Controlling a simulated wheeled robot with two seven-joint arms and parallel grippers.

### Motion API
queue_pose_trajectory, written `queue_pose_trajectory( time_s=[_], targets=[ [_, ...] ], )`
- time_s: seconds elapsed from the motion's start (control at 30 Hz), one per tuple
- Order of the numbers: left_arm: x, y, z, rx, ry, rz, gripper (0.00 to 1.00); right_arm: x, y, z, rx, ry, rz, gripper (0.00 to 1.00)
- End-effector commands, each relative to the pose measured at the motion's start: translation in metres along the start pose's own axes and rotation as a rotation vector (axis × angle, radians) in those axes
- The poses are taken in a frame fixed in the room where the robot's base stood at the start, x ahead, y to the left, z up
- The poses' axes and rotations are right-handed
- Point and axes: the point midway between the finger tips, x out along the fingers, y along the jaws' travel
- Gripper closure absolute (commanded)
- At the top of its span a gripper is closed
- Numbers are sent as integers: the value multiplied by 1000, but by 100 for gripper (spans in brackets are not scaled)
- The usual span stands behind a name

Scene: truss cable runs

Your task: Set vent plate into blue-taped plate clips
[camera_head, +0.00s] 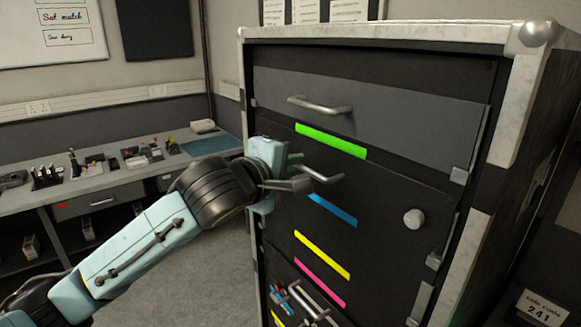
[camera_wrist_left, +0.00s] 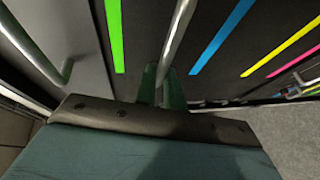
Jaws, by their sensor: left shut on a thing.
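My left gripper (camera_head: 296,166) is at the left part of the cabinet front, shut on a silver bar handle (camera_head: 325,176). In the left wrist view the handle (camera_wrist_left: 178,45) runs between the green fingertips (camera_wrist_left: 162,88). The handle sits on a dark panel (camera_head: 385,190) with a round knob at its right; I cannot tell if this panel is the vent plate, as no vent slots show. A blue tape strip (camera_head: 332,210) lies just below the handle and also shows in the left wrist view (camera_wrist_left: 222,38). Small metal clips (camera_head: 458,175) line the right edge. My right gripper is not in view.
A grey panel (camera_head: 400,115) with its own handle is above. Green (camera_head: 330,141), yellow (camera_head: 322,255) and pink (camera_head: 319,283) tape strips mark other levels. The cabinet's pale right post (camera_head: 510,110) stands out. A cluttered workbench (camera_head: 110,195) is at the left.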

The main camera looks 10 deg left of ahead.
Motion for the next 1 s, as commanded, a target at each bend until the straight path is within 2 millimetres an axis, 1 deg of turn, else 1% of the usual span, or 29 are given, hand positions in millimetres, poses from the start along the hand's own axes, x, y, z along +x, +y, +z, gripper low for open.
queue_pose_trajectory(
  time_s=[0.07,0.37,0.7,1.0],
  targets=[
    [0,1,0,-5,1,13,100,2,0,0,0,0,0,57],
    [-1,2,-1,-4,1,16,100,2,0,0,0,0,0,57],
    [0,3,0,-6,0,15,100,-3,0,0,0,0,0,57],
    [0,2,0,-5,2,15,100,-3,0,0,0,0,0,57]
  ],
)
